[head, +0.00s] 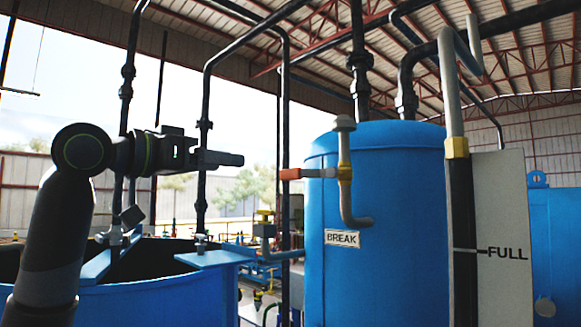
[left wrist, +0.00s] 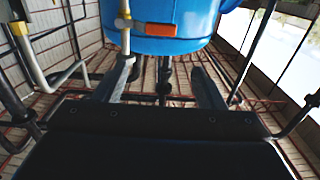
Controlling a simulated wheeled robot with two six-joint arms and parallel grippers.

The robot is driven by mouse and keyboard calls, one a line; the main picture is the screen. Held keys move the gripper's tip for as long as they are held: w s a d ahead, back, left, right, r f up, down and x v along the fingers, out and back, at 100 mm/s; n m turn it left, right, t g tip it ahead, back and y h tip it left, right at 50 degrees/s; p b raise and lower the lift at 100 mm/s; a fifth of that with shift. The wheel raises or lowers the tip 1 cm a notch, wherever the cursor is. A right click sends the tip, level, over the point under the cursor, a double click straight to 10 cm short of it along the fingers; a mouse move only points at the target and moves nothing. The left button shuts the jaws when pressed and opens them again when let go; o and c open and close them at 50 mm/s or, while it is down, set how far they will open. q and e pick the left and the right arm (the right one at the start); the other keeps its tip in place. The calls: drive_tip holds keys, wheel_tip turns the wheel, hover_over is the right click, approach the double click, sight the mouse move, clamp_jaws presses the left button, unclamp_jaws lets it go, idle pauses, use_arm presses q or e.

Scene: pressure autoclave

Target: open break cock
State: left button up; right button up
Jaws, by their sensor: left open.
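The break cock (head: 344,173) is a thin pipe with a brass-coloured valve body on the front of a blue tank (head: 400,230). Its orange-red handle (head: 290,174) points level to the left, above the white "BREAK" label (head: 342,238). My left gripper (head: 241,159) appears left of the handle and slightly higher in the head view, apart from it. In the left wrist view, the handle (left wrist: 160,29) lies beyond the open, empty fingers (left wrist: 166,78), crosswise in front of the blue tank. My right gripper is in neither view.
A pale gauge board marked "FULL" (head: 502,230) and a thick grey pipe (head: 450,90) stand right of the cock. An open blue vessel (head: 160,305) is at lower left. Dark vertical pipes (head: 284,130) rise behind the gripper.

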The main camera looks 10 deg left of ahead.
sight(288, 170)
use_arm(q)
drive_tip(key=shift+p+x, duration=4.55)
drive_tip(key=shift+x, duration=4.25)
drive_tip(key=c, duration=1.1)
drive_tip(key=shift+r, duration=0.1)
